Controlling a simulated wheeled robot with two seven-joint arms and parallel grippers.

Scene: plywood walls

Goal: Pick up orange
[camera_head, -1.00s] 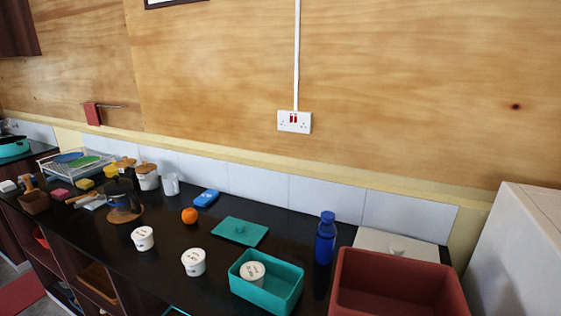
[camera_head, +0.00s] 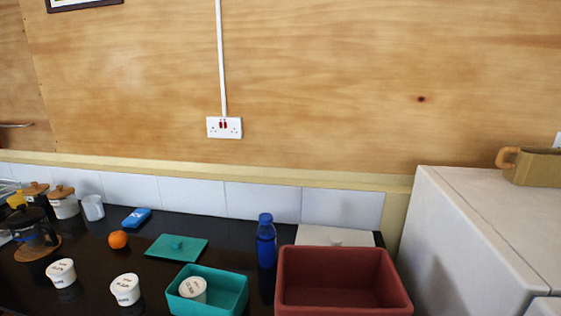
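The orange (camera_head: 118,239) is a small round fruit on the black countertop, at the left of the head view. Neither of my grippers shows in the view.
White cups (camera_head: 61,273) and a teal container (camera_head: 207,291) with a cup inside stand in front. A blue bottle (camera_head: 266,241) and a large red bin (camera_head: 342,281) are to the right. A coffee pot (camera_head: 36,234) is left. A white cabinet (camera_head: 470,245) bounds the right.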

